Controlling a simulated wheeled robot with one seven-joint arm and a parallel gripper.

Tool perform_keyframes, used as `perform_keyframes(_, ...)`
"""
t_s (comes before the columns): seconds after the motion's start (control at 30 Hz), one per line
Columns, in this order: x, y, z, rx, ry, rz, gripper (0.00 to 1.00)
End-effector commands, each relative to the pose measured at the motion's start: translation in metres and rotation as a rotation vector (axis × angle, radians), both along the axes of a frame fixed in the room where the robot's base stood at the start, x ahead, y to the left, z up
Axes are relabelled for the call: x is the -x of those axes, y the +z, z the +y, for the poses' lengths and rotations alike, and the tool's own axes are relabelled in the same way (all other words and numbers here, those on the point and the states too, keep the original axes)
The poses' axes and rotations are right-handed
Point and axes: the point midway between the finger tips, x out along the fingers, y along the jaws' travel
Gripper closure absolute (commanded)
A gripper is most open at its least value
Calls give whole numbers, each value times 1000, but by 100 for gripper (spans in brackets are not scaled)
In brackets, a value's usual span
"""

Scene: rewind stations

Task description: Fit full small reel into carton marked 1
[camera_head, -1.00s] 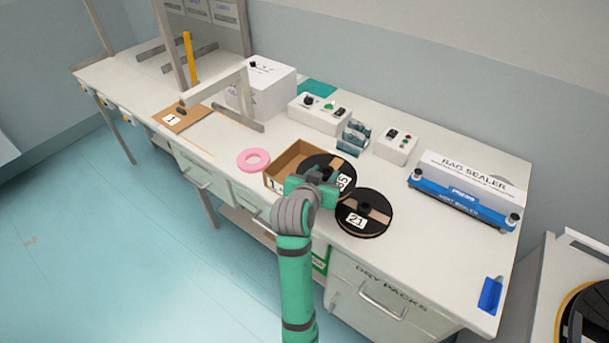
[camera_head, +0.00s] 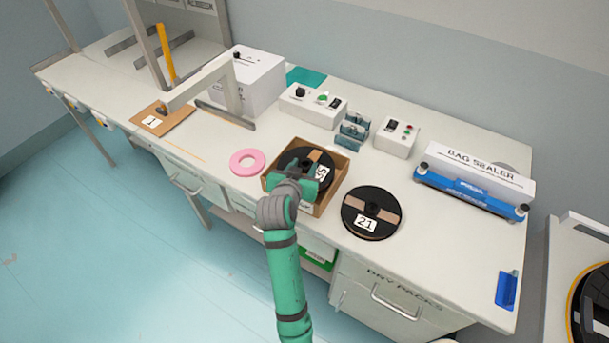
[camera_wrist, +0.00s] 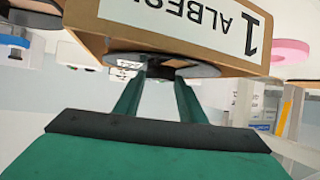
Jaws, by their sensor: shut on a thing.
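The carton marked 1 (camera_head: 333,193) stands open at the front of the bench. Its label with a large 1 shows upside down in the wrist view (camera_wrist: 185,20). A dark round reel (camera_head: 296,158) with a brown band and a white number label lies within the carton's outline in the head view. In the wrist view the reel's flange (camera_wrist: 125,61) shows at the carton's rim; how deep it sits I cannot tell. My gripper (camera_head: 311,178) is shut on the reel's hub, above the carton. The fingers also show in the wrist view (camera_wrist: 160,80).
A black reel labelled 21 (camera_head: 370,213) lies close to the carton's right. A pink ring (camera_head: 247,162) lies to its left. Behind stand small blue-grey holders (camera_head: 352,132) and control boxes (camera_head: 395,138). A bag sealer (camera_head: 473,185) is at the right.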

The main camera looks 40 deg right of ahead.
Motion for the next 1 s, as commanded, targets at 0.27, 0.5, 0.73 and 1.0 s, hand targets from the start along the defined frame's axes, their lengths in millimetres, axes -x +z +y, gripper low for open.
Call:
perform_keyframes(0.27,1,-22,-2,1,-3,0,100)
perform_keyframes(0.5,1,-38,-3,2,-4,-5,100)
perform_keyframes(0.73,1,-39,-3,2,-4,-4,100)
perform_keyframes(1.0,2,-42,-3,0,-4,-2,44)
